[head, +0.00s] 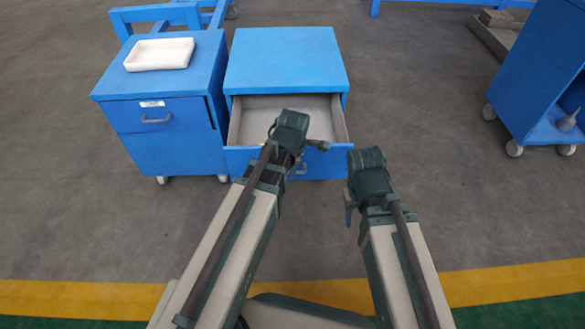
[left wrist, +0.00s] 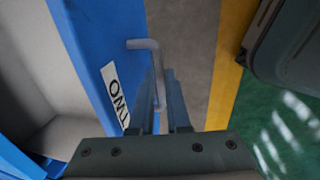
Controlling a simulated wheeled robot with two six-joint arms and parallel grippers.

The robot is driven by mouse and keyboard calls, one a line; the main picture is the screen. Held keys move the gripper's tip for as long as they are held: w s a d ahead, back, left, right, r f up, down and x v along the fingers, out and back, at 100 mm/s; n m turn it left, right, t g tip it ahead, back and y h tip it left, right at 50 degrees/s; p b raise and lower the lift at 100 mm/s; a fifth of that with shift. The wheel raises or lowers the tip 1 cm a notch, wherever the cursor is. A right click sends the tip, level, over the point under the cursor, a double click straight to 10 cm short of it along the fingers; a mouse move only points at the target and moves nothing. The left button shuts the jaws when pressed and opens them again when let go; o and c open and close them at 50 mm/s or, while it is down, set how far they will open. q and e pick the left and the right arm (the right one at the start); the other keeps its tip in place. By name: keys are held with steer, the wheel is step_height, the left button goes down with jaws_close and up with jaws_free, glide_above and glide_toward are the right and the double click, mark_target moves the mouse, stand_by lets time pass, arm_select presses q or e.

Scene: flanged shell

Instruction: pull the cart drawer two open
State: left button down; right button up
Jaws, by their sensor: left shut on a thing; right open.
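The blue cart (head: 285,60) in the middle has its drawer (head: 262,112) pulled out, with the empty grey inside showing. In the left wrist view the blue drawer front (left wrist: 98,40) carries a white label (left wrist: 115,95) that reads TWO. My left gripper (left wrist: 162,88) is shut on the grey drawer handle (left wrist: 143,44). In the head view my left wrist hides part of the drawer and most of the grip. My right gripper (head: 349,206) is open and empty, right of the drawer and apart from it; its fingers are small in view.
A second blue cart (head: 165,125) with a shut drawer stands close at the left, a white tray (head: 160,54) on its top. A blue wheeled cart (head: 545,75) stands at the right. The grey floor between is clear. A yellow stripe (head: 490,283) crosses in front.

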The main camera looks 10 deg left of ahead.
arm_select(q)
steer(key=c, duration=0.9)
jaws_free()
steer(key=shift+r, duration=0.1)
steer(key=r+p, duration=0.4)
steer(key=s+r+p, duration=0.1)
steer(key=r+p, duration=0.4)
steer(key=s+r+p, duration=0.1)
steer(key=r+p, duration=0.3)
steer(key=shift+s+d+r, duration=0.15)
steer(key=shift+s+d, duration=0.1)
steer(key=shift+d, duration=0.15)
steer(key=shift+r+p, duration=0.1)
steer(key=shift+p, duration=0.25)
